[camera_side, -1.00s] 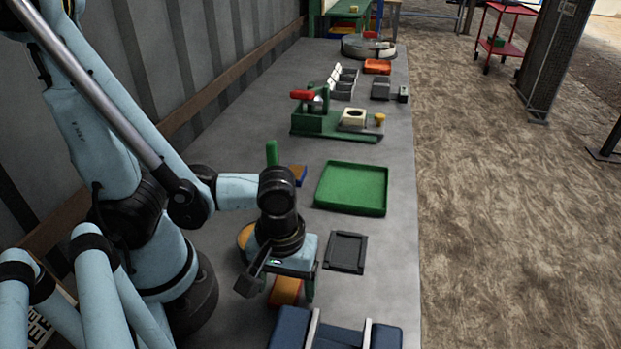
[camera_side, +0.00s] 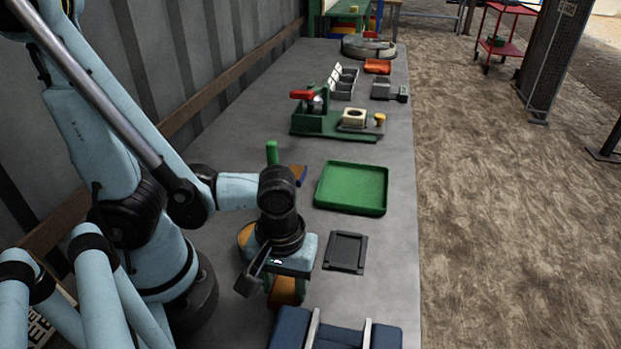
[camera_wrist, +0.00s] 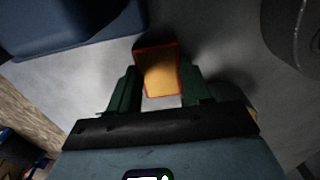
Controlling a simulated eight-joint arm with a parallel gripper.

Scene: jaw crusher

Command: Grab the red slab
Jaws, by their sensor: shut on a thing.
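The red slab (camera_wrist: 160,72) shows in the wrist view as a block with red edges and an orange-yellow face. In the side view it is the orange block (camera_side: 286,292) under my wrist, partly hidden by my gripper. My gripper (camera_wrist: 157,88) has green fingers, one on each side of the slab, and is shut on it. The slab appears to be still at table level; I cannot tell whether it touches the table.
A blue piece with metal bars (camera_side: 335,330) stands close in front of the slab. A flat black plate (camera_side: 345,252) lies to the right, and a green tray (camera_side: 352,188) lies behind it. A green upright peg (camera_side: 272,153) and a green-based fixture (camera_side: 335,122) are farther back.

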